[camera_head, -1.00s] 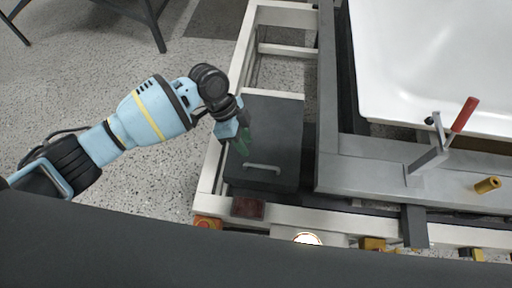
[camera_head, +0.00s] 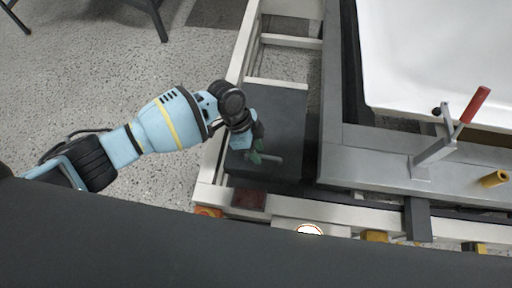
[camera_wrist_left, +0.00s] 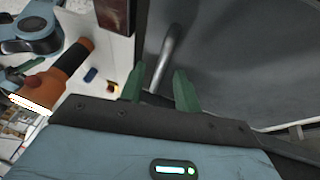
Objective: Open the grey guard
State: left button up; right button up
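The grey guard (camera_head: 285,115) is a dark flat panel set in the white frame, with a light metal bar handle (camera_head: 270,158) near its front edge. My left gripper (camera_head: 256,156) is over the left end of the handle. In the left wrist view the handle (camera_wrist_left: 167,58) runs up from between the two green fingers of the gripper (camera_wrist_left: 158,88). The fingers are apart, with a gap around the handle's near end; contact cannot be told. My right gripper is not in view.
The white tub (camera_head: 430,55) rests on a grey frame (camera_head: 365,155) to the right. A red-handled clamp (camera_head: 462,125) stands on it. In the left wrist view an orange and black object (camera_wrist_left: 58,75) lies left of the guard. Open floor lies left.

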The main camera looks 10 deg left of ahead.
pick_arm(q)
jog(key=shift+c, duration=0.3)
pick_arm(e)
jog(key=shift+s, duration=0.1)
pick_arm(q)
grip_shut()
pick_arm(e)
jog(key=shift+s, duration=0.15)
pick_arm(q)
jog(key=shift+r, duration=0.1)
